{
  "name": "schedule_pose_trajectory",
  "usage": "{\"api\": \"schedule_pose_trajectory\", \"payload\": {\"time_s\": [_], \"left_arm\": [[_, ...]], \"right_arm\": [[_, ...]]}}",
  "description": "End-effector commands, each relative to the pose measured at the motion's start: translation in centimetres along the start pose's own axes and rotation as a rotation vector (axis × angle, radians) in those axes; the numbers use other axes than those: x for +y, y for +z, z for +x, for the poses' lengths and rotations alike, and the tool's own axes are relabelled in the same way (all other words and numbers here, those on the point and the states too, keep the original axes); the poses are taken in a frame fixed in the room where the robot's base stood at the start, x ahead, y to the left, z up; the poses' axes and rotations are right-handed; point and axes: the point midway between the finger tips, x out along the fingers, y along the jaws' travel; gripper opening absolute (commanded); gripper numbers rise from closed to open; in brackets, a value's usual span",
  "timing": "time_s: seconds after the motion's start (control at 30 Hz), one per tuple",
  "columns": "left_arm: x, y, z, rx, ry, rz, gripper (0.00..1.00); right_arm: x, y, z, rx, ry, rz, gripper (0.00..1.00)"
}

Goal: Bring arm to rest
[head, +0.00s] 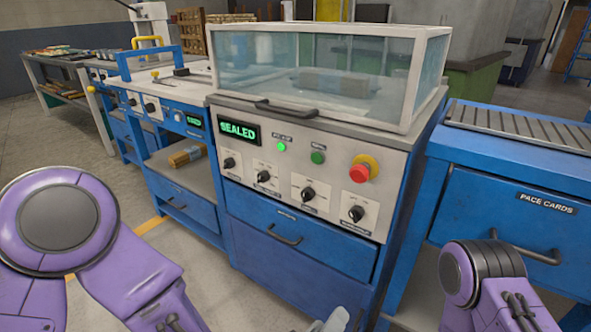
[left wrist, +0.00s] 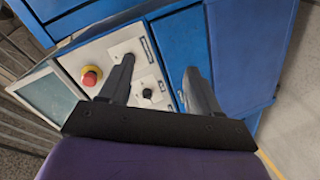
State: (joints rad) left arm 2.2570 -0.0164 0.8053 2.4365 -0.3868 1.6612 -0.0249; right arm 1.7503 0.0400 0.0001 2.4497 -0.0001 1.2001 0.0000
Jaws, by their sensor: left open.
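My left arm (head: 120,265) is purple and comes in from the left of the head view, bent low in front of the blue machine. My left gripper (head: 335,321) only just shows at the bottom edge there, as a small grey part. In the left wrist view the same gripper (left wrist: 158,75) has its two dark fingers spread, with nothing between them. The fingers point towards the machine's knob panel and blue front; whether they touch it I cannot tell. My right arm (head: 490,280) shows at the lower right, its gripper out of frame.
The blue sealing machine (head: 300,235) has a clear hood, a lit "SEALED" display (head: 240,130), knobs and a red stop button (head: 364,168). A blue roller bench (head: 500,190) with a "PACE CARDS" drawer stands at right. Open floor (head: 135,190) lies at left.

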Motion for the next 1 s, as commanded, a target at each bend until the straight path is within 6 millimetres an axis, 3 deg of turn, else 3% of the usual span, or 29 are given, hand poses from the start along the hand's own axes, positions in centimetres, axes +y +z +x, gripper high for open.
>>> {"api": "schedule_pose_trajectory", "payload": {"time_s": [0.27,0.37,0.5,0.6,0.7,0.87,0.9,1.0], "left_arm": [[-11.4,-0.8,-1.5,-0.049,-0.313,0.081,0.63],[-17.3,-1.2,-3.7,-0.078,-0.481,0.105,0.63],[-26.6,-1.6,-9.4,-0.132,-0.768,0.13,0.63],[-31.6,-1.9,-14.1,-0.164,-0.942,0.14,0.63],[-35.2,-2.2,-18.7,-0.184,-1.087,0.149,0.63],[-39.2,-2.2,-25.8,-0.217,-1.271,0.169,0.63],[-39.8,-1.1,-27.3,-0.25,-1.3,0.162,0.63],[-35.7,-3.5,-27.8,-0.243,-1.289,0.162,0.63]], "right_arm": [[0.0,0.0,0.0,-0.001,0.0,0.0,0.0],[0.0,0.0,0.0,-0.001,0.0,0.0,0.0],[0.0,0.0,0.0,-0.001,0.0,0.0,0.0],[0.0,0.0,0.0,-0.001,0.0,0.0,0.0],[0.0,0.0,0.0,-0.001,0.0,0.0,0.0],[0.0,0.0,0.0,-0.001,0.0,0.0,0.0],[0.0,0.0,0.0,-0.001,0.0,0.0,0.0],[0.4,-1.7,-4.2,-0.001,0.0,0.0,0.0]]}}
